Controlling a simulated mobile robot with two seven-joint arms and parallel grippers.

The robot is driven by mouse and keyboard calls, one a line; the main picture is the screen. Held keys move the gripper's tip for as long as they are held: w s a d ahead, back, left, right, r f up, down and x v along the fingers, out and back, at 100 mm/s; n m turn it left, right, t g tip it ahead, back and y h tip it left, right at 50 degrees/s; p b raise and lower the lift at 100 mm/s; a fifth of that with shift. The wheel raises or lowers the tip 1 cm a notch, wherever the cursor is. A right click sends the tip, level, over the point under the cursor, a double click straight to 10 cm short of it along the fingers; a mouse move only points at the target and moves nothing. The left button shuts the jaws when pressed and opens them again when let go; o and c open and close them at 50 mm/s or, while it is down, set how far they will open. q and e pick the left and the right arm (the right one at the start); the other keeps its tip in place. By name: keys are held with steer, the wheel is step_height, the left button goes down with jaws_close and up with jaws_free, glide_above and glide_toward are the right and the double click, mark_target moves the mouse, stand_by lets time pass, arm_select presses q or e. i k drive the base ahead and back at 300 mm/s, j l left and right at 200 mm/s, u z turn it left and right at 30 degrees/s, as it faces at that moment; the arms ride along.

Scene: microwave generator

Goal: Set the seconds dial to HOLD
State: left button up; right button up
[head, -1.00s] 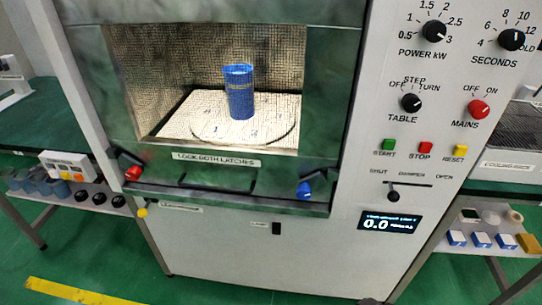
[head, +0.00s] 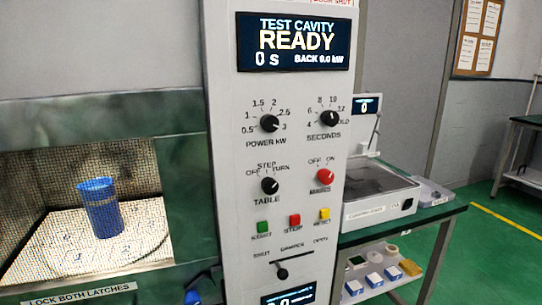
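The seconds dial (head: 330,118) is a black round knob at the upper right of the white control panel (head: 225,170). Numbers ring it, and the HOLD label (head: 344,121) at its right is partly hidden by the knob or too small to read in full. I cannot tell exactly where its pointer mark is set. The display (head: 294,42) above reads TEST CAVITY READY, 0 S, BACK 0.0 kW. Neither of my grippers is in the head view.
The power dial (head: 270,124), table dial (head: 270,185) and red mains knob (head: 325,176) sit close by. Below are green, red and yellow buttons and a damper slider (head: 282,273). A blue cup (head: 100,208) stands in the lit cavity. A bench (head: 400,225) stands at right.

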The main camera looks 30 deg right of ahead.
mark_target(330, 117)
steer(key=z, duration=1.45)
